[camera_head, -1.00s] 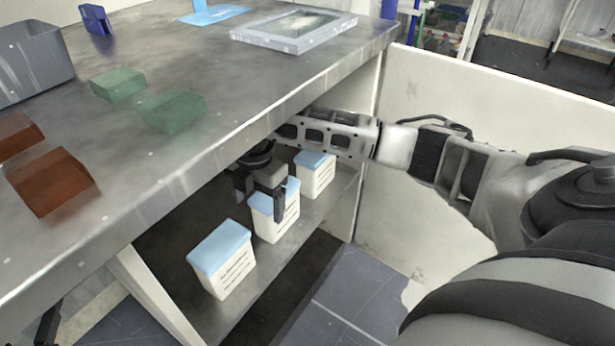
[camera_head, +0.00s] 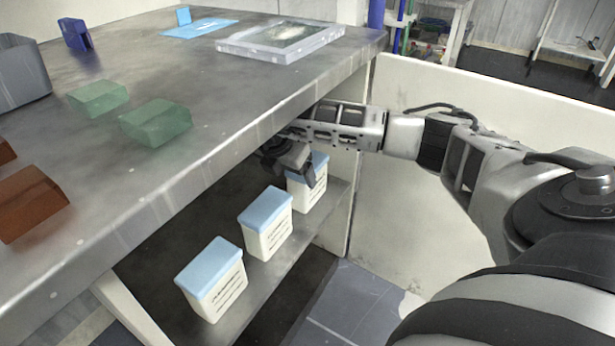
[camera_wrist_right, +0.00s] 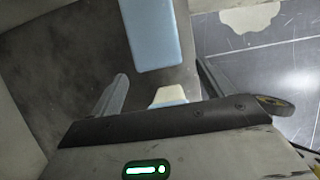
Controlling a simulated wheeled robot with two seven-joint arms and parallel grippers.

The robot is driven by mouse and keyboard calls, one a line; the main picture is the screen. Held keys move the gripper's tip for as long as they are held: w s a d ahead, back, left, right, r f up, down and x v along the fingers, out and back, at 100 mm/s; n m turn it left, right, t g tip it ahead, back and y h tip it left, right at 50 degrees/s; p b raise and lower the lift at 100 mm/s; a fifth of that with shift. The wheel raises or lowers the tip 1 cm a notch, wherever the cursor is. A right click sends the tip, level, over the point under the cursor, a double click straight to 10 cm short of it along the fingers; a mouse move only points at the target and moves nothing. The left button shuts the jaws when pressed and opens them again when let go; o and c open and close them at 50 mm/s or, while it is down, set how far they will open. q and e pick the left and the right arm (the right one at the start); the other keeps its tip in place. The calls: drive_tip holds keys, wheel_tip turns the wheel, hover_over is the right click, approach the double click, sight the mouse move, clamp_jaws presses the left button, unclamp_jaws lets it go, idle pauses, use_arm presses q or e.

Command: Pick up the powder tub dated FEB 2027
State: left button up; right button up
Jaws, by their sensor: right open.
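Three white powder tubs with blue lids stand on the shelf under the bench: a near tub (camera_head: 214,282), a middle tub (camera_head: 266,225) and a far tub (camera_head: 308,185). They carry dark printed lines, too small to read, so I cannot tell which is dated FEB 2027. My right gripper (camera_head: 290,170) is open under the bench top, beside and partly in front of the far tub. In the right wrist view a blue lid (camera_wrist_right: 150,35) lies beyond the open fingers (camera_wrist_right: 162,72). A small pale piece of another tub (camera_wrist_right: 169,95) shows between them, mostly hidden. My left gripper is out of view.
The bench top (camera_head: 235,105) overhangs the shelf (camera_head: 285,245) closely above my right arm. A pale panel (camera_head: 440,190) stands to the right. Green blocks, brown blocks, a grey bin and a framed plate (camera_head: 280,40) are on the bench.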

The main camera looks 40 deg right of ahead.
drive_tip(key=d, duration=0.2)
drive_tip(key=w+d, duration=0.1)
drive_tip(key=d, duration=0.2)
drive_tip(key=shift+w+b, duration=0.2)
drive_tip(key=shift+b, duration=0.2)
drive_tip(key=b+x, duration=0.1)
drive_tip(key=x, duration=0.3)
drive_tip(key=shift+w+d+f+b, duration=0.1)
drive_tip(key=shift+d+f+b, duration=0.2)
drive_tip(key=shift+b, duration=0.1)
drive_tip(key=shift+d+f, duration=0.1)
drive_tip(key=shift+f, duration=0.1)
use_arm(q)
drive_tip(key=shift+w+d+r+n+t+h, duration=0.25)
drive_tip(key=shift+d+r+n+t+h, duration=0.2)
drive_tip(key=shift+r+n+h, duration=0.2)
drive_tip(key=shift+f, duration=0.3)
use_arm(e)
drive_tip(key=shift+f, duration=0.25)
drive_tip(key=c, duration=1.4)
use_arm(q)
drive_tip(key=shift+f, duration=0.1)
use_arm(e)
drive_tip(key=shift+w+r, duration=0.1)
drive_tip(key=shift+c, duration=1.4)
